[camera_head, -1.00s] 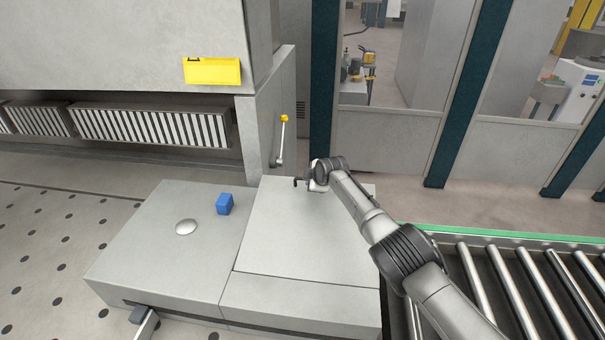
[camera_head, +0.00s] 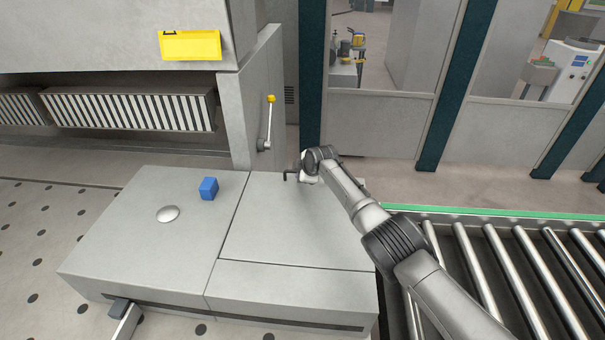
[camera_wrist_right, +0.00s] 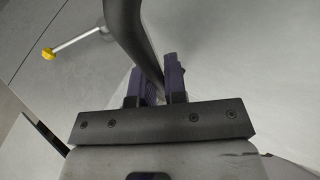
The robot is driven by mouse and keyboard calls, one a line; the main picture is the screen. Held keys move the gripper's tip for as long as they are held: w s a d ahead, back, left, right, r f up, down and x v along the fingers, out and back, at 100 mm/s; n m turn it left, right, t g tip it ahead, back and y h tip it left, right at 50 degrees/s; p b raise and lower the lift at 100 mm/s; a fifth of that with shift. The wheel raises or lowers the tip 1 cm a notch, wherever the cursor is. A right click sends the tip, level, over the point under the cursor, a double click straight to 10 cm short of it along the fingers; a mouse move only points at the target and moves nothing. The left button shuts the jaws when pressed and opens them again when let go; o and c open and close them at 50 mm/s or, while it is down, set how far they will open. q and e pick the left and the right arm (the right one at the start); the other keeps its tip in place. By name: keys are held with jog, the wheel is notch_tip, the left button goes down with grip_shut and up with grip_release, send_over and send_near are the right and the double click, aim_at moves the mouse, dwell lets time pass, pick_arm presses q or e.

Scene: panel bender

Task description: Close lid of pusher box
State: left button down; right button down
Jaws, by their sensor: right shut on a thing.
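The pusher box is a low grey box (camera_head: 270,283) in the middle of the head view. Its lid (camera_head: 285,232) is a flat grey panel that looks level, with a thin dark seam along its front edge. I cannot tell whether its back edge is fully down. My right gripper (camera_head: 298,177) is at the lid's far edge, reached by the arm from the right. In the right wrist view the gripper (camera_wrist_right: 158,85) is shut on a dark bar-shaped handle (camera_wrist_right: 125,22), which runs between its two fingers.
A yellow-knobbed lever (camera_head: 266,130) stands on the panel behind. A roller conveyor (camera_head: 490,265) lies right.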

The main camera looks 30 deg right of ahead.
pick_arm(q)
jog(key=shift+d+f, duration=0.1)
pick_arm(e)
jog(key=shift+s+f, duration=0.15)
jog(key=shift+f, duration=0.35)
jog(key=c, duration=1.6)
grip_release()
pick_arm(q)
jog(key=shift+w, duration=0.25)
pick_arm(e)
jog(key=o, duration=0.4)
jog(key=shift+w+r, duration=0.1)
jog(key=shift+w, duration=0.15)
jog(key=shift+s+r, duration=0.1)
